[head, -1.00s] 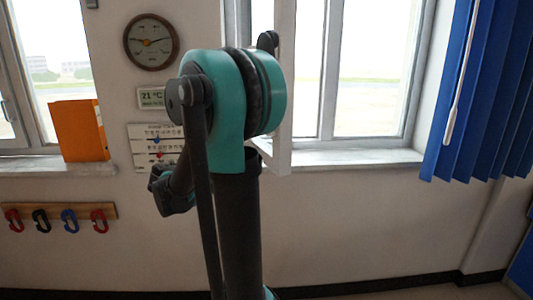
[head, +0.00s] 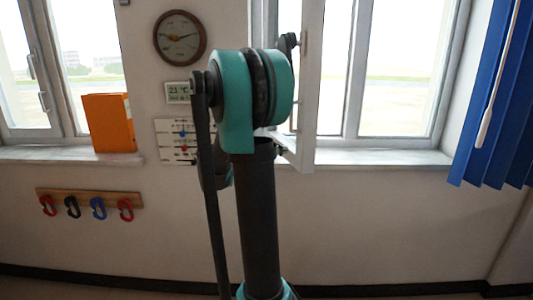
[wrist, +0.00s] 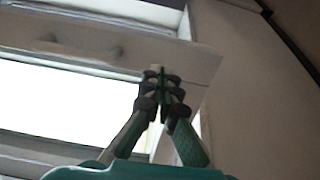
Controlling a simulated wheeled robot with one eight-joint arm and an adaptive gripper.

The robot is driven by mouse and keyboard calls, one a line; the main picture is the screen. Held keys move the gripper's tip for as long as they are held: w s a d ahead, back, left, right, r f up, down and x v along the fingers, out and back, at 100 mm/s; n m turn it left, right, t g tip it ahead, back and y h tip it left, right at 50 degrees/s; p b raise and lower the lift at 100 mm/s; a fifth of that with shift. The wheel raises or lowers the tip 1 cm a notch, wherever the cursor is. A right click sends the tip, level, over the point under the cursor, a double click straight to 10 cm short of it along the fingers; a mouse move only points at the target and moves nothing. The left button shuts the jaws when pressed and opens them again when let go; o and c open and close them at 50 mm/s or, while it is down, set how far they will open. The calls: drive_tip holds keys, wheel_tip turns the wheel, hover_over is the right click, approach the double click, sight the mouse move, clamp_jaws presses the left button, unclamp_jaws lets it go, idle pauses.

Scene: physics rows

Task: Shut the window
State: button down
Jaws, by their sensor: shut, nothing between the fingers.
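The right-hand window (head: 352,80) has a white-framed sash (head: 311,75) standing open into the room, seen nearly edge-on. Its lower corner juts out in front of the sill. My arm stands in front of it and covers its left part. In the wrist view my gripper (wrist: 163,75) is shut and empty, its fingertips in front of a pale window frame (wrist: 205,62). I cannot tell whether they touch it. In the head view I cannot make out my fingertips behind my arm.
A blue blind (head: 495,100) hangs at the right. An orange binder (head: 108,122) stands on the left sill. A round clock (head: 180,38), a small display (head: 178,92) and a hook rail (head: 88,198) are on the wall. The floor is barely visible.

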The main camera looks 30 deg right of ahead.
sight(299, 147)
drive_tip(key=shift+s+d, duration=0.2)
drive_tip(key=shift+d, duration=0.85)
drive_tip(key=shift+s+d, duration=0.2)
drive_tip(key=shift+d, duration=0.8)
drive_tip(key=shift+s+d+t, duration=0.2)
drive_tip(key=shift+d+t, duration=0.1)
drive_tip(key=shift+d, duration=0.3)
drive_tip(key=d+n+t+y, duration=0.1)
drive_tip(key=d+n+t, duration=0.65)
drive_tip(key=d, duration=1.25)
drive_tip(key=w+d+t+y, duration=0.1)
drive_tip(key=w+d+t, duration=0.3)
drive_tip(key=w+d, duration=1.2)
drive_tip(key=d, duration=0.4)
drive_tip(key=shift+r, duration=0.2)
